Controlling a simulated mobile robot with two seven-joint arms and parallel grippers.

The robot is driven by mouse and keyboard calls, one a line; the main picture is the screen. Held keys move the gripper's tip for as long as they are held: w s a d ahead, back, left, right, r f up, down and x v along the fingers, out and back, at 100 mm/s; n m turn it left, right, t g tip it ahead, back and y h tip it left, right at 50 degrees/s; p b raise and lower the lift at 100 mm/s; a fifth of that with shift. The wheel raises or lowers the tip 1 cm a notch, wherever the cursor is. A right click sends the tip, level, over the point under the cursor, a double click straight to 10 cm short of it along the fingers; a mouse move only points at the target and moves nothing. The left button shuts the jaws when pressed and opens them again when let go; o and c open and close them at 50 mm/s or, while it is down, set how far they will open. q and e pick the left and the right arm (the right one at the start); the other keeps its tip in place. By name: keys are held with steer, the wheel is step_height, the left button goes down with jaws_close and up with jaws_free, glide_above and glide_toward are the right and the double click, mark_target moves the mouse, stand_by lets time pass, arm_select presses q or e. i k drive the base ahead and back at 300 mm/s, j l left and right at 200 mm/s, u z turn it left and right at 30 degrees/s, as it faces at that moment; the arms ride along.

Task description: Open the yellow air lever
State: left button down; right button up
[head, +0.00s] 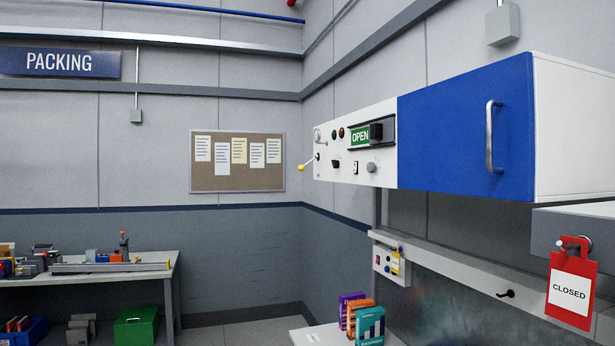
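A lever with a yellow knob (301,167) sticks out at the left end of the white control panel (385,178). Its short rod runs from the panel face down and to the left, so the knob hangs just beyond the panel's left edge. I cannot tell from its pose whether it is open or closed. Neither of my grippers is in the head view.
A blue cabinet door (465,127) with a metal handle adjoins the panel, which bears a green OPEN sign (360,137). A red CLOSED tag (570,293) hangs at right. Boxes (365,322) stand on a table below; a workbench (120,268) is at left.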

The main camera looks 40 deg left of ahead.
mark_target(301, 167)
steer(key=i+j, duration=0.2)
steer(key=j, duration=0.2)
steer(key=i+j+z, duration=0.1)
steer(key=j, duration=0.25)
steer(key=i+j, duration=0.3)
steer(key=i+j+z, duration=0.1)
steer(key=j, duration=0.4)
steer(key=i+j, duration=0.25)
steer(key=j, duration=0.15)
steer(key=i+j+z, duration=0.1)
steer(key=j, duration=0.3)
steer(key=i+j, duration=0.2)
steer(key=j, duration=0.2)
steer(key=i+j+z, duration=0.1)
steer(key=j, duration=0.35)
steer(key=i, duration=0.05)
